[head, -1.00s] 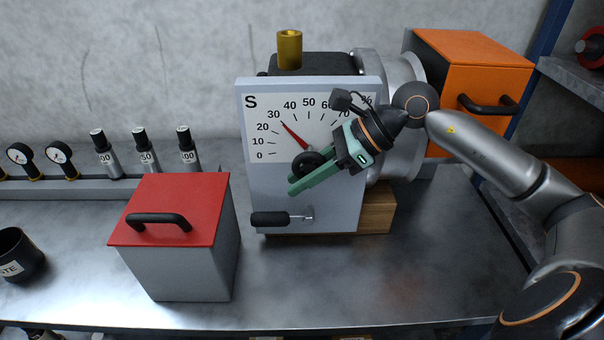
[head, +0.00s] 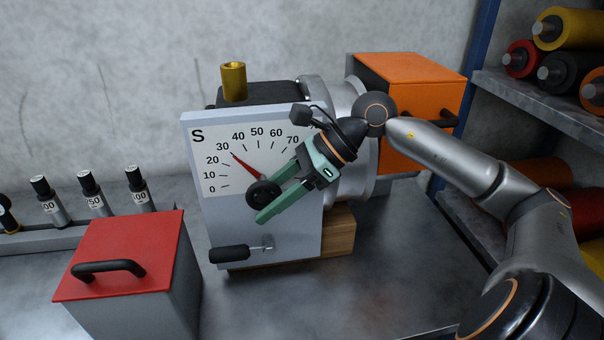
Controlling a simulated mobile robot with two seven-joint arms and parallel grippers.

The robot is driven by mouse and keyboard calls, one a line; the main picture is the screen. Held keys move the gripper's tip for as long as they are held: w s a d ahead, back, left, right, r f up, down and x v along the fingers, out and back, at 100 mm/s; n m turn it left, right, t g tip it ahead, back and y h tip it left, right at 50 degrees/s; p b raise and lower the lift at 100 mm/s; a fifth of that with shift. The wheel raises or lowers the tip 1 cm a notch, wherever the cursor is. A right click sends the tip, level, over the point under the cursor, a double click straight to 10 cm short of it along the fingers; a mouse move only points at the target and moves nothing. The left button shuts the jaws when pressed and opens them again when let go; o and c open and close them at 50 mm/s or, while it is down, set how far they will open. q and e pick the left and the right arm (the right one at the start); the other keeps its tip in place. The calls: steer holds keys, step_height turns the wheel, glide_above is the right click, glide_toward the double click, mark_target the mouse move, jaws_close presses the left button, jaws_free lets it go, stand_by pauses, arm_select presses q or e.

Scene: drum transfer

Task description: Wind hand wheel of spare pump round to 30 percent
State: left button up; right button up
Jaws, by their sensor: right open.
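The spare pump has a grey panel (head: 290,230) marked S with a white percent dial (head: 212,178). Its red pointer (head: 243,163) points at about the 30 mark. A black round hand wheel (head: 258,192) sits at the pointer's base. My right gripper (head: 268,199), with green fingers, is open at the wheel's right side. One finger reaches to the wheel's upper right and the other passes below it. I cannot tell whether they touch it. The gripper hides the dial's right end. My left gripper is out of view.
A black-handled lever (head: 230,253) sticks out low on the panel. A red-lidded box (head: 120,255) stands at front left, an orange box (head: 420,85) behind my right arm. Shelves with rollers (head: 560,75) are at right. The bench right of the pump is clear.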

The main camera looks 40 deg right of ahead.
arm_select(q)
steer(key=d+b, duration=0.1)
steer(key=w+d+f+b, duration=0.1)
steer(key=b, duration=0.1)
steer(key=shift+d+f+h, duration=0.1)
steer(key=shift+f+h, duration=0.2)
arm_select(e)
steer(key=v, duration=1)
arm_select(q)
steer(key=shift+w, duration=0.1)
